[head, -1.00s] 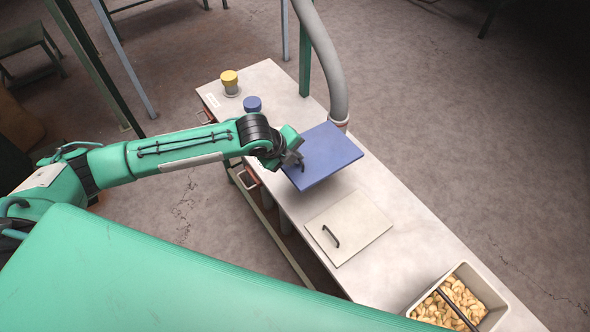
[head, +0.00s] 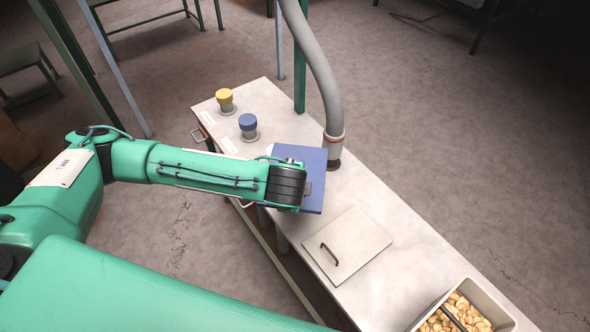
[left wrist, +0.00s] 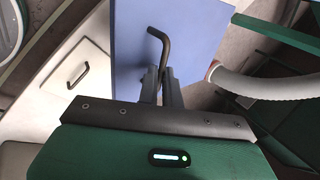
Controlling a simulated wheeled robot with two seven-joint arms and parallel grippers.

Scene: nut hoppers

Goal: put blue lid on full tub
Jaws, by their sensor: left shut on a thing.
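The blue lid (head: 314,165) is a flat square panel, held over the worktable near its left edge in the head view. My left gripper (left wrist: 160,78) is shut on the lid's dark bent handle (left wrist: 158,45), and the lid (left wrist: 195,30) shows behind the fingers in the left wrist view. In the head view my wrist covers the fingers and much of the lid. The tub (head: 497,301), full of pale nuts, stands at the lower right, cut off by the picture edge. A dark bar crosses its open top. My right gripper is not in view.
A pale lid (head: 358,254) with a dark handle lies on the table (head: 410,268) between the blue lid and the tub. A thick grey hose (head: 327,80) stands close behind the blue lid. Blue (head: 247,122) and yellow (head: 224,96) knobs are at the far end.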

